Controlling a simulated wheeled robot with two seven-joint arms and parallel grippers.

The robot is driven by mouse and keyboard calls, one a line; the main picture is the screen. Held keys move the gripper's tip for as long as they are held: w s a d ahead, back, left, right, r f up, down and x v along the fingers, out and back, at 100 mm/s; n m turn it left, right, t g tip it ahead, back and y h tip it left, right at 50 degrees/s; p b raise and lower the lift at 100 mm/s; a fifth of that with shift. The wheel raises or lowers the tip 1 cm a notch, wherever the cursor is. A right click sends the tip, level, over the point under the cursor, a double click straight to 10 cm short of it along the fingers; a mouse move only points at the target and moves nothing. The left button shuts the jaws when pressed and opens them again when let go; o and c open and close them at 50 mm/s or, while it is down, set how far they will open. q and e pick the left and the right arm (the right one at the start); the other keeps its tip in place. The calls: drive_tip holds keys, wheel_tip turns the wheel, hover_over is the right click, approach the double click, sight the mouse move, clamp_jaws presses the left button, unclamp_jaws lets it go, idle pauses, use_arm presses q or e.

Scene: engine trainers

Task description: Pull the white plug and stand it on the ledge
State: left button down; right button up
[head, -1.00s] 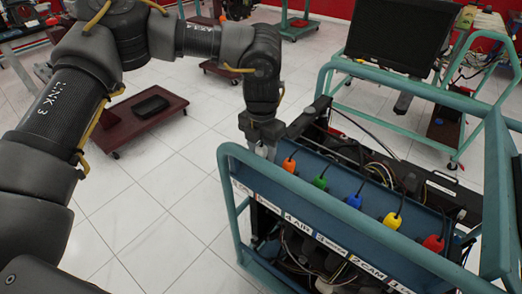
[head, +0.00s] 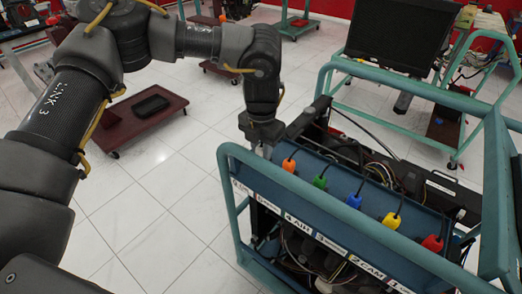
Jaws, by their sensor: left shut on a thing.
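My left gripper (head: 264,150) points down at the near-left end of the blue panel (head: 333,199) on the engine trainer. It is shut at the left end of the row of plugs, beside the orange plug. The white plug is not clearly seen; the fingers and the frame's top rail hide most of that spot. I cannot tell whether it is still seated. Which surface is the ledge is not clear; the blue panel has a flat strip along the plug row. My right gripper is not in view.
Orange (head: 289,165), green (head: 320,182), blue (head: 354,200), yellow (head: 391,220) and red (head: 432,243) plugs with black leads line the panel. The teal rail (head: 330,207) runs close in front.

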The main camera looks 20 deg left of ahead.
sight(261, 146)
use_arm(q)
drive_tip(key=shift+r, duration=0.2)
drive_tip(key=shift+r+p, duration=2.35)
drive_tip(key=shift+r, duration=0.5)
